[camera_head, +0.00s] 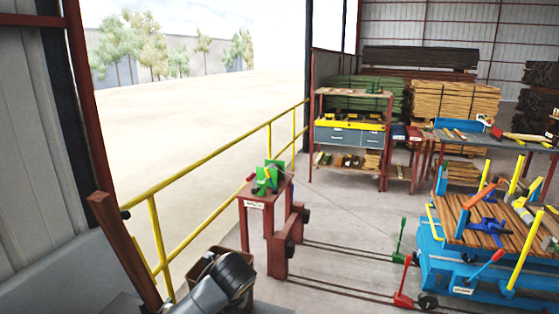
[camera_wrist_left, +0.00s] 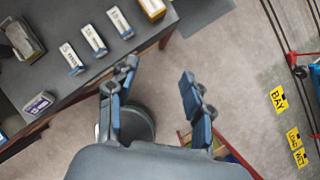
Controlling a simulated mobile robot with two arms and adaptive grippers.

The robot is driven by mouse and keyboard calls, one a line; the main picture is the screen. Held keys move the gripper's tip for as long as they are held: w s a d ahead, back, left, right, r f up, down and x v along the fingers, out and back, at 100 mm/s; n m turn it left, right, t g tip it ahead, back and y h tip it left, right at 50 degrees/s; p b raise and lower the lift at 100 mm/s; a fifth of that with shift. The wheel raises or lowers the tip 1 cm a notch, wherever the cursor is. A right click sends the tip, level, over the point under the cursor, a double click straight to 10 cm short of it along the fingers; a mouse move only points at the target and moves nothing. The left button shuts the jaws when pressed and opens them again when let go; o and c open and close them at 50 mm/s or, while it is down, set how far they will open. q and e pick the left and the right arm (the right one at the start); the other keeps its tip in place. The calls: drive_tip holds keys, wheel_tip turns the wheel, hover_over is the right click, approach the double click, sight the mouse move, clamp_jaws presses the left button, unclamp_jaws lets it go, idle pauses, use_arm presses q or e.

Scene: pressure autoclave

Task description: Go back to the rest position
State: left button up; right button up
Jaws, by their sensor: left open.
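My left gripper (camera_wrist_left: 157,80) shows in the left wrist view. Its two blue-grey fingers are spread apart with only bare floor between them, and it holds nothing. A dark grey table top (camera_wrist_left: 150,32) lies to the upper left of the fingers in that view, and the left finger is close to its edge in the picture. In the head view, part of my arm (camera_head: 222,284) shows at the bottom left, but the fingers cannot be made out there. My right gripper is in neither view.
Small labelled boxes (camera_wrist_left: 93,40) and a grey tray (camera_wrist_left: 22,42) are on the table. The head view shows a yellow railing (camera_head: 210,164), a red winch stand (camera_head: 262,203), floor rails (camera_head: 345,252) and a blue cart (camera_head: 465,268) with planks. Concrete between stand and cart is mostly clear.

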use_arm(q)
drive_tip(key=s+d+f+n+h, duration=0.1)
drive_tip(key=s+f+n+h, duration=0.1)
drive_tip(key=s+f+n, duration=0.45)
drive_tip(key=s+d+f+n+h, duration=0.2)
drive_tip(key=s+f+n, duration=0.2)
drive_tip(key=s+n, duration=0.45)
drive_tip(key=s+a+n, duration=0.5)
drive_tip(key=s+n, duration=0.2)
drive_tip(key=s, duration=0.2)
drive_tip(key=s+a+n, duration=0.5)
drive_tip(key=s+n, duration=0.2)
drive_tip(key=s, duration=0.2)
wheel_tip(320, 180, down, 35)
drive_tip(key=s+g+b, duration=0.2)
drive_tip(key=b, duration=0.6)
drive_tip(key=s+a+f+b, duration=0.1)
drive_tip(key=s+f+b, duration=0.2)
drive_tip(key=s+f, duration=0.5)
drive_tip(key=s+a+f+g+y+b, duration=0.1)
drive_tip(key=s+a+f+b, duration=0.1)
drive_tip(key=s+f, duration=0.7)
wheel_tip(320, 180, down, 5)
drive_tip(key=shift+f+b, duration=0.15)
drive_tip(key=shift+b, duration=0.6)
